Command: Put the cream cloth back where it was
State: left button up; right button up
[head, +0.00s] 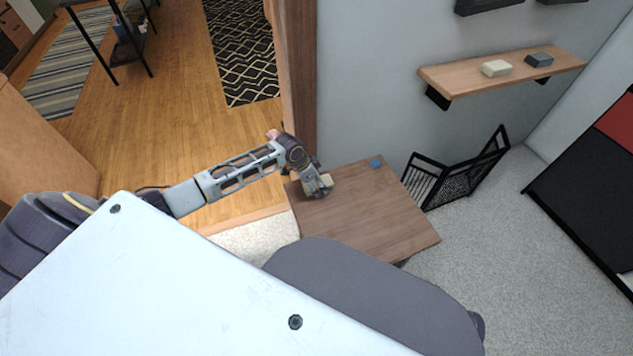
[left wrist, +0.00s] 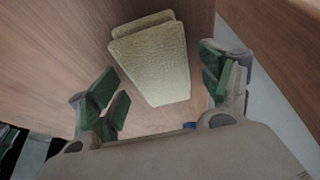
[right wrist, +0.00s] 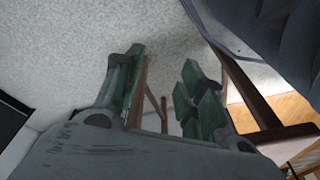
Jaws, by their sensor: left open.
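A folded cream cloth (left wrist: 155,62) lies on the brown wooden table (head: 375,215), by the table's back left corner. In the head view a small cream part of it (head: 327,180) shows beside my left gripper (head: 319,187), which hides the rest. In the left wrist view my left gripper (left wrist: 165,95) is open, its fingers apart on either side of the cloth's near end, with no clear contact. My right gripper (right wrist: 165,90) is open and empty above the pale carpet. It is not seen in the head view.
A small blue thing (head: 376,162) sits at the table's back edge. A wall shelf (head: 460,78) holds a cream block-like item (head: 496,68) and a dark grey one (head: 538,60). A black metal rack (head: 455,180) stands right of the table. The table's middle is clear.

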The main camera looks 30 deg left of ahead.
pick_arm(q)
jog(key=shift+r, duration=0.1)
jog(key=shift+s+a+r, duration=0.1)
jog(key=shift+a+r, duration=0.05)
jog(key=shift+r, duration=0.35)
jog(key=p+v, duration=0.2)
jog(key=v, duration=0.4)
jog(key=shift+s+r, duration=0.1)
jog(key=shift+r, duration=0.05)
jog(key=shift+p+v, duration=0.65)
jog(key=shift+v, duration=1.7)
pick_arm(e)
notch_tip(320, 180, down, 7)
jog(key=d, duration=0.1)
jog(key=shift+s+d, duration=0.25)
jog(key=shift+d, duration=0.05)
jog(key=shift+f, duration=0.1)
